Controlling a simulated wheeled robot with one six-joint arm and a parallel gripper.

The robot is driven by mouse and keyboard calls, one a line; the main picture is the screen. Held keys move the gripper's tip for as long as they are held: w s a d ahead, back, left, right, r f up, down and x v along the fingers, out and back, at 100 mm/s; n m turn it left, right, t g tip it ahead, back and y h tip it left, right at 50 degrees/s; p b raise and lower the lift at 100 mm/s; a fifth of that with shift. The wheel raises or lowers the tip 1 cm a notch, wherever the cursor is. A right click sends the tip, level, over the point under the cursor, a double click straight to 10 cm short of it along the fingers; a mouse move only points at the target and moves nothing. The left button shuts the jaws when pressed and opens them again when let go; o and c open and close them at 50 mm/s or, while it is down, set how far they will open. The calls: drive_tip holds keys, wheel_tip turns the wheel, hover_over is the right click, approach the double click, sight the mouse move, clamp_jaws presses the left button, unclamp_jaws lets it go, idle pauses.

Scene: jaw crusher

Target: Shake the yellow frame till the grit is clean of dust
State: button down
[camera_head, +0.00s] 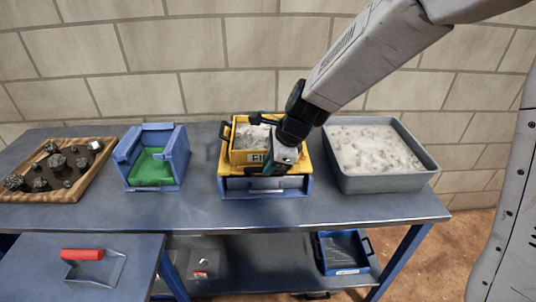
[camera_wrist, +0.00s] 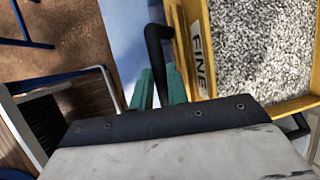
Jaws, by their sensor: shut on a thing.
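The yellow frame (camera_head: 237,157) sits on a blue stand (camera_head: 237,189) on the table, right of the table's middle. It also shows in the wrist view (camera_wrist: 185,42) with a label reading "FINE". Grey, speckled grit (camera_wrist: 258,45) lies inside it; the grit looks mostly grey with some pale bits. The frame has a black handle (camera_wrist: 156,50) at its near side. My gripper (camera_head: 268,168) comes down at the near side of the frame. In the wrist view its green fingers (camera_wrist: 160,92) are shut on the black handle. The wrist hides part of the frame's right side.
A grey tub (camera_head: 385,182) of pale material stands close on the right. A blue bin (camera_head: 170,140) with a green inside and a wooden tray (camera_head: 90,183) of dark rocks stand to the left. A red-handled tool (camera_head: 82,254) lies on a lower bench; a blue tray (camera_head: 342,268) sits on the shelf.

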drive_tip(key=shift+s, duration=0.45)
drive_tip(key=c, duration=1.4)
unclamp_jaws()
drive_tip(key=shift+o, duration=0.2)
drive_tip(key=shift+r, duration=0.1)
drive_tip(key=v, duration=0.7)
drive_tip(key=shift+r, duration=0.3)
drive_tip(key=shift+s+d, duration=0.1)
drive_tip(key=shift+d, duration=0.05)
